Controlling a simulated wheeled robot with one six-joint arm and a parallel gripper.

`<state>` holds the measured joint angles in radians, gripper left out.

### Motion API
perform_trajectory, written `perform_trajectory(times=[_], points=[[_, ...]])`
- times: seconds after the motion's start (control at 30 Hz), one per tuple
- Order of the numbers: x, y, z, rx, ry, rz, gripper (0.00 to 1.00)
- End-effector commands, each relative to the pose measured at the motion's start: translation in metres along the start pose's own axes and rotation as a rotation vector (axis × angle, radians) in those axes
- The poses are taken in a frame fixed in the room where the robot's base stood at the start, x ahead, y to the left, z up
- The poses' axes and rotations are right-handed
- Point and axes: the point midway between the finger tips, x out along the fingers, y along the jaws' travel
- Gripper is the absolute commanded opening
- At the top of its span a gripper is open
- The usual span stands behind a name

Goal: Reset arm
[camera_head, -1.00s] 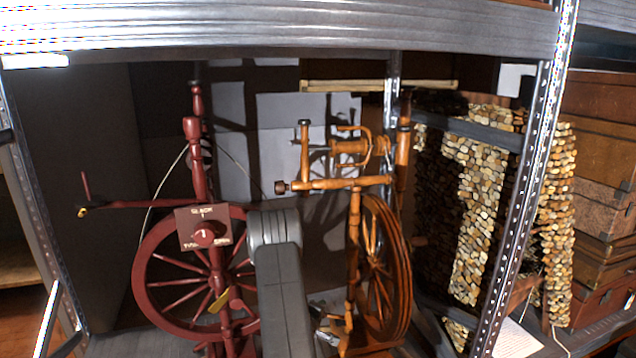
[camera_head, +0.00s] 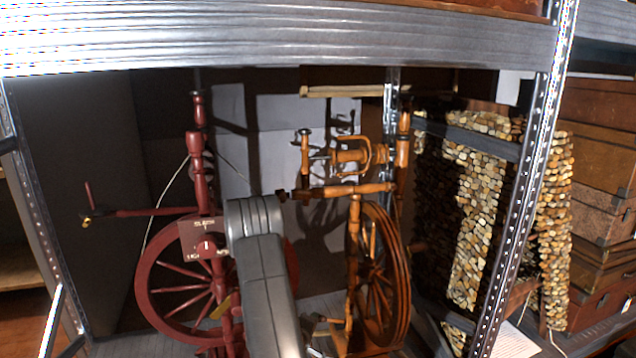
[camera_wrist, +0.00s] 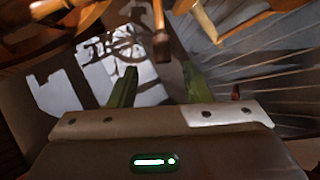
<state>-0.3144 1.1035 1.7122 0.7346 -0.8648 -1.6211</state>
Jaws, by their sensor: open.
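My gripper (camera_wrist: 160,88) shows in the wrist view as two green fingers spread apart, with nothing between them. In the head view my grey arm rises at the lower middle, in front of the gap between two spinning wheels, and the gripper itself is hidden. A dark red spinning wheel (camera_head: 155,284) stands to the left of my arm, with a small lettered sign (camera_head: 205,240) on it. My arm covers part of its right side. An orange-brown wooden spinning wheel (camera_head: 404,283) stands to the right. Blurred wooden parts show near the fingers in the wrist view.
A thick metal shelf beam (camera_head: 280,38) crosses above, and a perforated metal post (camera_head: 520,195) stands at the right. Behind the post are a pebble-patterned panel (camera_head: 470,210) and stacked brown cases (camera_head: 597,175). A dark panel (camera_head: 75,190) closes the left side.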

Motion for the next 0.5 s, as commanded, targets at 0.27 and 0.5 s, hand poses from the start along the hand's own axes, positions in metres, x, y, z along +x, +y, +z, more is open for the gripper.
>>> perform_trajectory(times=[0.27, 0.5], points=[[0.059, -0.003, 0.002, 0.001, -0.002, 0.001, 0.44], [0.104, -0.005, 0.001, -0.007, -0.003, 0.003, 0.44]])
